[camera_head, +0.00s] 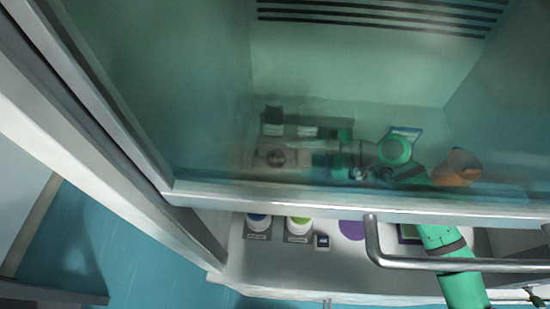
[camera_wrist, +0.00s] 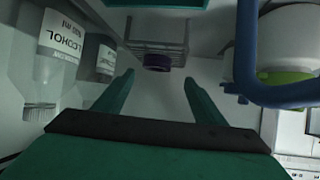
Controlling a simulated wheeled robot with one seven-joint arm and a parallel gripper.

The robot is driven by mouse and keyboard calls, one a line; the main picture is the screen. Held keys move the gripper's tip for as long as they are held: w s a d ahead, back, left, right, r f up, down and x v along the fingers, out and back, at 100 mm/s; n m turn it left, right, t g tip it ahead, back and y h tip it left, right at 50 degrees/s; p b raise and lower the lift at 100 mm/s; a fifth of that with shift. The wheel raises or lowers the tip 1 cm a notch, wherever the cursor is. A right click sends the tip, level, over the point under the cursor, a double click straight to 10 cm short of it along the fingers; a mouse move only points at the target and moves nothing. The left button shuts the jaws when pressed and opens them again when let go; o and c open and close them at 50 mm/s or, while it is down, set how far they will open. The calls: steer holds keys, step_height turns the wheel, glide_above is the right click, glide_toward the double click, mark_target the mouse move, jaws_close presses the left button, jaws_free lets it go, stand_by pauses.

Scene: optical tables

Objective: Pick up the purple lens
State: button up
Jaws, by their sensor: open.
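In the wrist view, a small dark purple round piece (camera_wrist: 157,61), which looks like the purple lens, sits at the front of a wire rack (camera_wrist: 160,32). My gripper (camera_wrist: 158,80) is open and empty. Its two green fingers point toward the rack, with the purple piece between their lines and beyond the tips, apart from them. In the head view, my green gripper is inside the cabinet, dim behind the glass, and its fingertips are hard to make out. A flat purple disc (camera_head: 352,229) shows below the glass edge; I cannot tell whether it is the same piece.
An alcohol bottle (camera_wrist: 60,45) and a smaller bottle (camera_wrist: 104,58) stand left of my fingers. A blue bent bar (camera_wrist: 250,70) and a white rounded container (camera_wrist: 290,45) are close on the right. The glass sash (camera_head: 200,110) and its handle (camera_head: 450,264) cross near my arm.

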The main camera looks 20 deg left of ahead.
steer(key=x, duration=0.3)
steer(key=w+x, duration=0.1)
steer(key=x, duration=0.1)
steer(key=shift+d+f, duration=0.1)
steer(key=shift+f, duration=0.15)
steer(key=shift+s, duration=0.1)
steer(key=c, duration=0.9)
steer(key=shift+d, duration=0.15)
steer(key=c, duration=0.4)
